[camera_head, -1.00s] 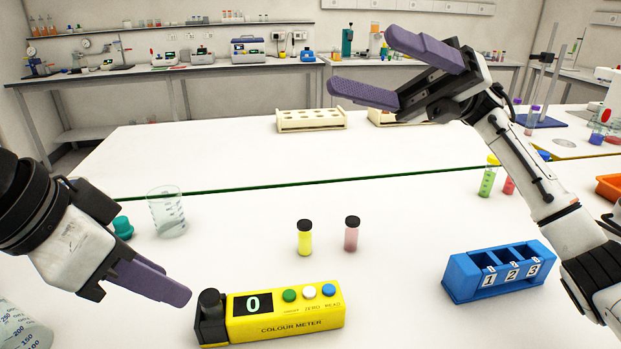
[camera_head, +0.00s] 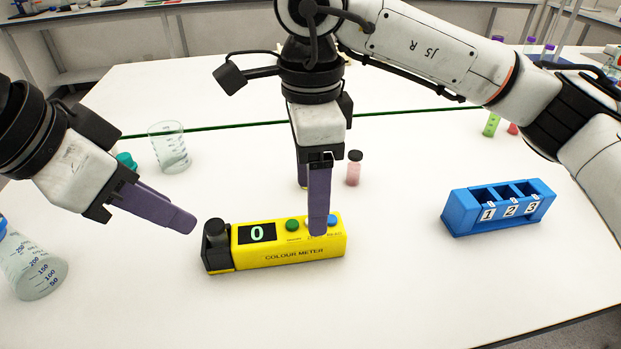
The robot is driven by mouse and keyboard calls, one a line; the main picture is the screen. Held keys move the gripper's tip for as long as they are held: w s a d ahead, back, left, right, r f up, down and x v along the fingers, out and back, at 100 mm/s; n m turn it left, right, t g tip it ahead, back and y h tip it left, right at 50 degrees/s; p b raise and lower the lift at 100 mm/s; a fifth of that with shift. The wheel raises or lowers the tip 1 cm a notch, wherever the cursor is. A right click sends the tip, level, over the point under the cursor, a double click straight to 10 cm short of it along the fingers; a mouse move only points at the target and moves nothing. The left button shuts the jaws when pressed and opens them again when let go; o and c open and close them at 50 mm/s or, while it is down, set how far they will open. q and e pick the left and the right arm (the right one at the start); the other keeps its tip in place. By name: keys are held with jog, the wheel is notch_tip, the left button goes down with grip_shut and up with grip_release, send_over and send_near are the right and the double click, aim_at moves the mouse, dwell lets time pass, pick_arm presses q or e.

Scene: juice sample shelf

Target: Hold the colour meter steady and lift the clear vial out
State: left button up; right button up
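The yellow colour meter (camera_head: 290,255) lies on the white table, its display reading 0. A round black cap (camera_head: 215,229) tops the black block at its left end. No clear vial body shows; I cannot tell whether the cap belongs to it. My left gripper (camera_head: 190,222) is just left of the meter, apart from the cap; its fingers overlap in this view, so their gap is unclear. My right gripper (camera_head: 311,210) points down over the meter's button end, its fingers apart, the near one covering the middle button. Contact with the meter is unclear.
A pink vial (camera_head: 353,172) with a black cap stands behind the meter. A blue numbered rack (camera_head: 500,208) is to the right. A beaker (camera_head: 170,148) stands behind my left gripper, and a flask (camera_head: 35,268) is at the left edge. The table's front is clear.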

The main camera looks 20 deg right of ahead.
aim_at(275, 242)
notch_tip(275, 242, down, 9)
jog(key=shift+r, duration=0.2)
jog(key=shift+c, duration=0.4)
